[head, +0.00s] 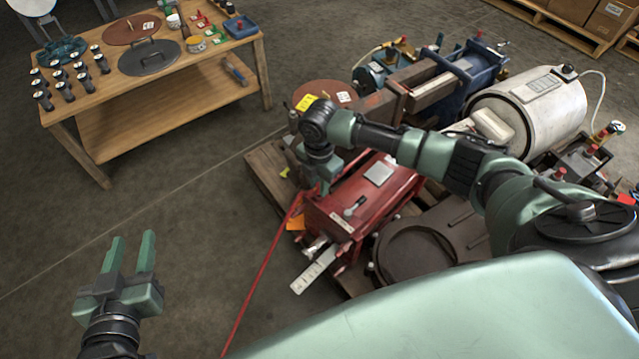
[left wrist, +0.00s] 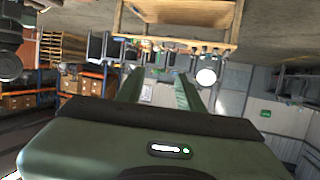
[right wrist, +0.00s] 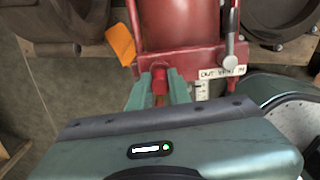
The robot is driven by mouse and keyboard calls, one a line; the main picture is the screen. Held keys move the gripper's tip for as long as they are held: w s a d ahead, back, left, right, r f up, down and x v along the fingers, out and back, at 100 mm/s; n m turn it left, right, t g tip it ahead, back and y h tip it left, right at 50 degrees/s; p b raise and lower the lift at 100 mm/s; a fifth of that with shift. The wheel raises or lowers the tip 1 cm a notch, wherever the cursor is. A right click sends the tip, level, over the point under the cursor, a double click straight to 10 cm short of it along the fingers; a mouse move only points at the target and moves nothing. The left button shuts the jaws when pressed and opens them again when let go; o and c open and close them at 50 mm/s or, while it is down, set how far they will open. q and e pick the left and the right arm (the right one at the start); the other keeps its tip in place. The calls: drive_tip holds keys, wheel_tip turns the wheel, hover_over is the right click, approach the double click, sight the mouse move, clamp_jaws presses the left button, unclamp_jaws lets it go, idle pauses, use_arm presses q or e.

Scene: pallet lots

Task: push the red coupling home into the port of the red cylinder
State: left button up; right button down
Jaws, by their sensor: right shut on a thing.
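The red cylinder (head: 400,187) lies on a pallet in the middle of the head view. Its red body and end flange also show in the right wrist view (right wrist: 182,25). My right gripper (right wrist: 161,85) is shut on the red coupling (right wrist: 160,78), right at the flange. I cannot tell how deep the coupling sits, and the port is hidden behind it. In the head view my right gripper (head: 324,186) is at the cylinder's left end, its fingertips mostly hidden. My left gripper (head: 131,250) is open and empty over bare floor, far left of the cylinder.
A red hose (head: 262,268) runs from near the cylinder to the floor. An orange tag (right wrist: 120,43) hangs beside the flange, and a marked white plate (right wrist: 222,72) is at its right. A wooden workbench (head: 165,100) stands at back left. Floor between bench and pallet is clear.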

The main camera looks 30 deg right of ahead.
use_arm(q)
drive_tip(key=shift+s, duration=0.1)
drive_tip(key=shift+s+a+f+g+y+p, duration=0.2)
drive_tip(key=shift+s+f+g, duration=0.2)
drive_tip(key=shift+f, duration=0.25)
drive_tip(key=shift+s+a+f+g+y+p, duration=0.1)
drive_tip(key=shift+s+a+f+g, duration=0.1)
drive_tip(key=shift+s+f+g, duration=0.3)
drive_tip(key=shift+s+a+f+g+y+p, duration=0.1)
drive_tip(key=shift+s+a+f+g+p, duration=0.15)
drive_tip(key=shift+f, duration=0.5)
drive_tip(key=shift+w+d+r, duration=0.1)
drive_tip(key=shift+w+r, duration=0.05)
use_arm(e)
drive_tip(key=shift+f, duration=0.15)
use_arm(q)
drive_tip(key=shift+w+d+r, duration=0.15)
drive_tip(key=shift+r, duration=0.05)
use_arm(e)
drive_tip(key=shift+f, duration=0.15)
use_arm(q)
drive_tip(key=shift+w+r+t+h+b, duration=0.2)
drive_tip(key=shift+r+t+h+b, duration=0.15)
drive_tip(key=shift+t, duration=0.1)
use_arm(e)
drive_tip(key=shift+f, duration=0.25)
